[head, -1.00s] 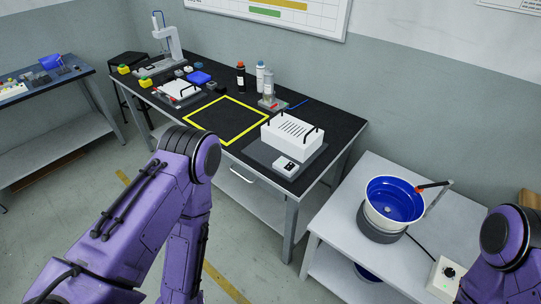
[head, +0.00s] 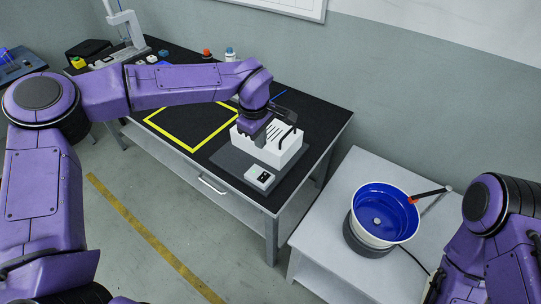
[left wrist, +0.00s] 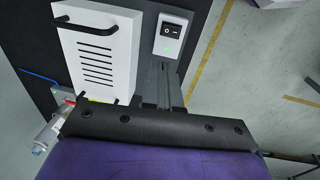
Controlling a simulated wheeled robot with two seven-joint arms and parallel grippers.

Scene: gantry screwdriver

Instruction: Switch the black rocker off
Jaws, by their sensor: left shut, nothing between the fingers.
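In the head view the switch box (head: 260,178) stands at the front of a white slotted unit (head: 284,150) with black handles. My left gripper (head: 261,138) is over the front part of this unit, behind the switch box. In the left wrist view its shut, empty fingers (left wrist: 163,68) point towards the switch box and appear apart from it.
A black-topped bench (head: 328,126) carries the unit, a yellow-outlined square (head: 165,135) and bottles (head: 230,54) behind. A grey table (head: 345,185) at the right holds a blue bowl (head: 388,215). The unit's black handles stand up close to my left gripper.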

